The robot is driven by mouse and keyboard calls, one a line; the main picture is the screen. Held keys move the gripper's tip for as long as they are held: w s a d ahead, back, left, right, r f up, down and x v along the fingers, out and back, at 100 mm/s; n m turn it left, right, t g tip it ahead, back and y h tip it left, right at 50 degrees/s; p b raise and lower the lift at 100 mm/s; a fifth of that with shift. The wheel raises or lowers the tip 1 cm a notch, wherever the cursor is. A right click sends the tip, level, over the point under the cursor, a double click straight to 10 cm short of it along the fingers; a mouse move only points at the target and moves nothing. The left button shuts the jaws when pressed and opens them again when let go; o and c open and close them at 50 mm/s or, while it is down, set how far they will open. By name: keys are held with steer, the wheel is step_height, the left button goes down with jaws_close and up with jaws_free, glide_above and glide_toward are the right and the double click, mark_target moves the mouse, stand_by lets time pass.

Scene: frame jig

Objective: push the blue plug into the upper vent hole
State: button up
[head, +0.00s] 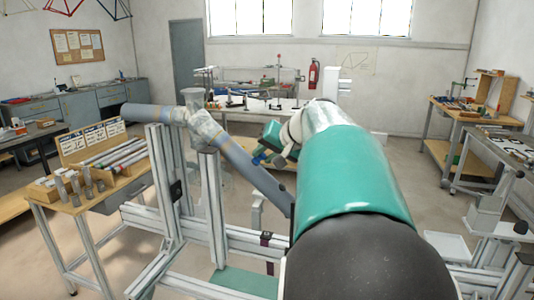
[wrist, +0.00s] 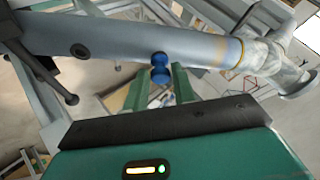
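The blue plug (wrist: 160,66) is at the tips of my gripper's two green fingers (wrist: 161,76) in the wrist view, one finger on each side of it. My gripper looks shut on it. The plug's far end overlaps the near edge of the grey-blue tube (wrist: 120,42); I cannot tell whether it touches. One dark vent hole (wrist: 80,51) shows on the tube, left of the plug. No other hole is visible. In the head view the tube (head: 252,168) slopes down to the right, and my gripper (head: 264,152) is just right of it, partly hidden by my arm.
The tube meets a clamped joint (head: 203,128) on a metal frame (head: 216,205). A table (head: 75,205) with rods and blocks stands at the left. A workbench (head: 265,113) is behind, with more benches at the right.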

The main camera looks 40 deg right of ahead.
steer(key=o, duration=0.3)
steer(key=shift+o, duration=0.2)
steer(key=v, duration=1.3)
steer(key=shift+s+r, duration=0.25)
steer(key=shift+s, duration=0.1)
